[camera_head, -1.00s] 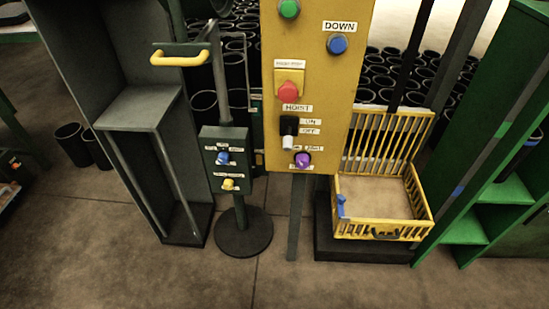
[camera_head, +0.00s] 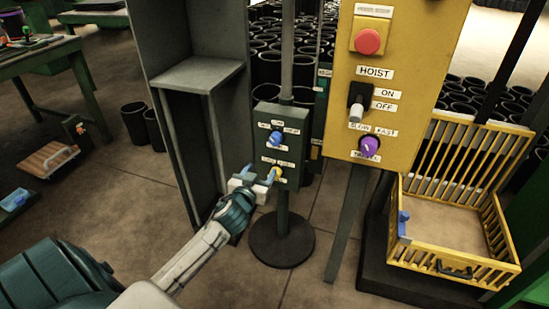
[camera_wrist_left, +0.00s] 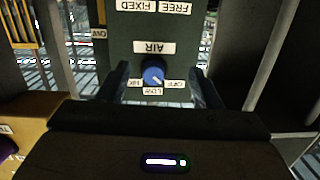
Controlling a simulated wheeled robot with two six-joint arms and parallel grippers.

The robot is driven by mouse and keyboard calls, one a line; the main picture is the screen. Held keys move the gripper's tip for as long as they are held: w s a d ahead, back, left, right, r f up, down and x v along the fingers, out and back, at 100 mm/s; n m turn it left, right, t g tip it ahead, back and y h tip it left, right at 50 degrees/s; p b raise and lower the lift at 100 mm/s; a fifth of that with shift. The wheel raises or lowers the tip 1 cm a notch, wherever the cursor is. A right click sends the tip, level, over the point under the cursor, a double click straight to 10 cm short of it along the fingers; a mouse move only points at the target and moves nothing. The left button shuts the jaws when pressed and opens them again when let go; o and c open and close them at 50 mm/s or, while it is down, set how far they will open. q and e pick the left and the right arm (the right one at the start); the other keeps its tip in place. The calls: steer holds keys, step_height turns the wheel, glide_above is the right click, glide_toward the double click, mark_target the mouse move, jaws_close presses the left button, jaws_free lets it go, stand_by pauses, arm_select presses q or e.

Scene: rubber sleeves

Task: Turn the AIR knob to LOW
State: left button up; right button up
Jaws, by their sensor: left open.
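The AIR knob (camera_head: 277,138) is a blue knob on the upper part of a dark green control box (camera_head: 262,119) on a post. In the left wrist view, which is upside down, the AIR knob (camera_wrist_left: 153,75) has labels OFF, LOW and one hard to read around it. A small pale mark on it seems to face the OFF side. My left gripper (camera_head: 262,173) is open and empty in front of the box's lower half. In the wrist view its fingers flank the knob in the picture, with no contact visible. My right gripper is not in view.
A yellow hoist panel (camera_head: 408,55) with a red button, black switch and purple knob stands close on the right. A grey cabinet (camera_head: 198,75) stands on the left, a yellow basket (camera_head: 460,266) at the lower right.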

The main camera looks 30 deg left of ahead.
mark_target(274, 142)
arm_select(q)
steer(key=shift+t, duration=0.6)
steer(key=w+r, duration=0.1)
steer(key=w, duration=0.2)
steer(key=w+a+r, duration=0.1)
steer(key=w, duration=0.3)
steer(key=w+r, duration=0.2)
steer(key=w, duration=0.1)
steer(key=shift+w+a, duration=0.25)
steer(key=shift+a, duration=0.15)
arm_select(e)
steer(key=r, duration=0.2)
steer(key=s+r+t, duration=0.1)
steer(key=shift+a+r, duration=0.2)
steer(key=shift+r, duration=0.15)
arm_select(q)
steer(key=c, duration=1)
